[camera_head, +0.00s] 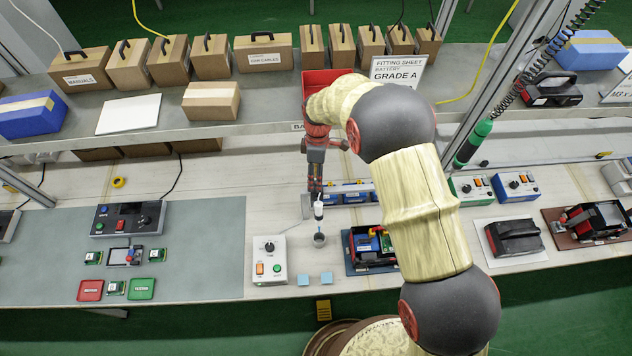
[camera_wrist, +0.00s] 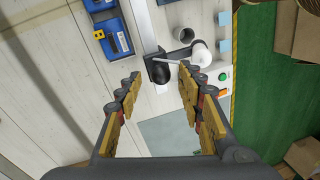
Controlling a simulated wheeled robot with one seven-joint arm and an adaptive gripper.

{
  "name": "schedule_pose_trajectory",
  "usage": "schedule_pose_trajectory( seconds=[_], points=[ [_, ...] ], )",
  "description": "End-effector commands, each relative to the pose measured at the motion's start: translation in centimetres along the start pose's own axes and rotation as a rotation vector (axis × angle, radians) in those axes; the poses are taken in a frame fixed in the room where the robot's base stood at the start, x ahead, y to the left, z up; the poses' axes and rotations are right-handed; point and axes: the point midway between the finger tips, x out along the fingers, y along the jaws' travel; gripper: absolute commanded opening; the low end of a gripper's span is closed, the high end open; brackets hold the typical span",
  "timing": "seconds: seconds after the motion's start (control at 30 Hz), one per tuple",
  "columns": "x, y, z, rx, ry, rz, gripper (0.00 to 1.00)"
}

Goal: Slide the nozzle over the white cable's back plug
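My gripper (camera_head: 315,188) points down over the bench in the head view. In the wrist view its fingers (camera_wrist: 157,92) stand apart with nothing between them. A white cylinder with a dark end (camera_head: 318,208), perhaps the nozzle, stands just below the fingers beside a slim grey stand (camera_head: 305,206). In the wrist view a white rounded part (camera_wrist: 202,54) and a black rounded part (camera_wrist: 158,70) lie beyond the fingertips; I cannot tell exactly how they join. A small grey cup (camera_head: 319,240) stands in front. I cannot make out the white cable's back plug.
A white control box (camera_head: 268,262) stands left of the cup, with two light-blue blocks (camera_head: 315,278) in front. Blue battery units (camera_head: 350,194) lie right of my gripper. A red bin (camera_head: 318,84) sits on the shelf behind. The grey mat (camera_head: 190,250) has free room.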

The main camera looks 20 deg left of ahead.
Motion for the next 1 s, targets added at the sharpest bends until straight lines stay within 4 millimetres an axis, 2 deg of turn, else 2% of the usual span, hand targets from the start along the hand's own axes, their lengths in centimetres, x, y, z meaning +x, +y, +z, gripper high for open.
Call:
schedule_pose_trajectory(
  seconds=[0.2, 0.53, 1.0],
  points=[
    [2.2, 0.0, 0.0, 0.001, 0.000, 0.000, 0.38],
    [2.7, 0.0, 0.0, 0.001, 0.000, 0.000, 0.38],
    [2.7, -0.1, 0.0, 0.001, -0.001, -0.003, 0.12]
  ],
)
